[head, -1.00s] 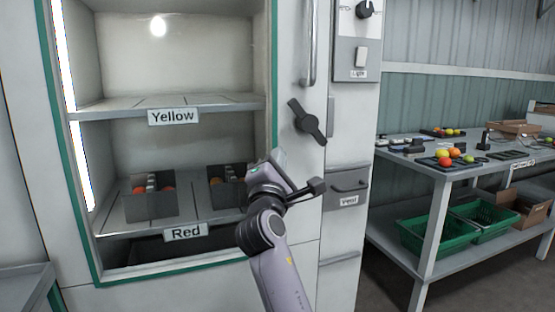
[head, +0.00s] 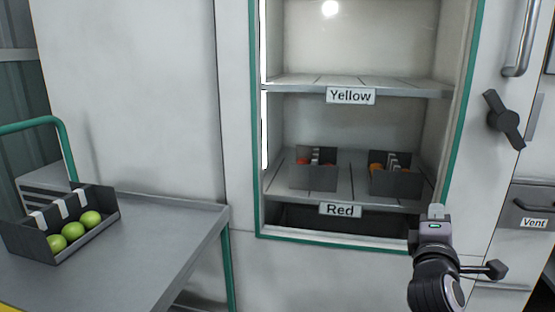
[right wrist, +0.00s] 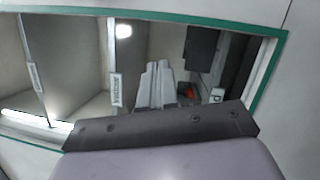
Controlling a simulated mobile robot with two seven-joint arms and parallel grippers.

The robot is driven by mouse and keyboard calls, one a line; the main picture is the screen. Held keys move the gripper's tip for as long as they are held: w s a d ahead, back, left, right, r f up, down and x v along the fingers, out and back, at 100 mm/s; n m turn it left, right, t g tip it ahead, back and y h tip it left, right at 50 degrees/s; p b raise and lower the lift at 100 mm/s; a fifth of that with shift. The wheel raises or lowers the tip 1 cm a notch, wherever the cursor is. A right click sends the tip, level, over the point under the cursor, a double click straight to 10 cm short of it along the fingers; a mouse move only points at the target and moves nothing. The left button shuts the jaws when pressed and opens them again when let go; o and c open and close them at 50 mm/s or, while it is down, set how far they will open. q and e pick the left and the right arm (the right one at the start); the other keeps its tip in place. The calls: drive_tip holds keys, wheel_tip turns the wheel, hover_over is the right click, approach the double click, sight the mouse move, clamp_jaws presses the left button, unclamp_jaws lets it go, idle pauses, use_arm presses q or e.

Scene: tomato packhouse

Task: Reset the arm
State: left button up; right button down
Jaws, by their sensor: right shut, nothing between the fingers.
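My right gripper (head: 436,212) is in the lower right of the head view, in front of the cabinet's lower right corner. It is shut and empty. Its two fingers (right wrist: 156,85) lie together in the right wrist view, pointing toward the cabinet opening. My right arm comes up from the bottom edge. My left gripper is not in view.
The cabinet's "Red" shelf (head: 280,189) holds two dark boxes (head: 316,178) (head: 396,184) with reddish fruit. The "Yellow" shelf (head: 420,90) looks empty. A grey cart (head: 150,255) at left carries a box (head: 88,240) of green tomatoes. A black handle (head: 504,119) sits right.

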drive_tip(key=s+a+f+m+g+y, duration=0.1)
drive_tip(key=s+a+f+y, duration=0.15)
drive_tip(key=f, duration=0.45)
drive_tip(key=s+a+f+m+y, duration=0.2)
drive_tip(key=s+f+y, duration=0.1)
drive_tip(key=f, duration=0.4)
drive_tip(key=s+a+f+m+g+y, duration=0.3)
drive_tip(key=s+a+f+m+y, duration=0.15)
drive_tip(key=s+f, duration=0.45)
drive_tip(key=s+a+f+m+g+y, duration=0.25)
drive_tip(key=s+a+f+m, duration=0.3)
drive_tip(key=s+f, duration=0.4)
use_arm(q)
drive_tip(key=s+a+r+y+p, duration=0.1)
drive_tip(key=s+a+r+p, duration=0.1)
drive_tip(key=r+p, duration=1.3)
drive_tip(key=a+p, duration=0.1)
drive_tip(key=p, duration=0.5)
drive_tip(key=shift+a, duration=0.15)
use_arm(e)
drive_tip(key=s+d+r, duration=0.1)
drive_tip(key=s+r, duration=0.1)
drive_tip(key=r, duration=0.6)
drive_tip(key=s+d+r, duration=0.1)
drive_tip(key=d+r, duration=0.1)
drive_tip(key=r, duration=0.7)
drive_tip(key=shift+s+h, duration=0.35)
drive_tip(key=shift+f, duration=0.1)
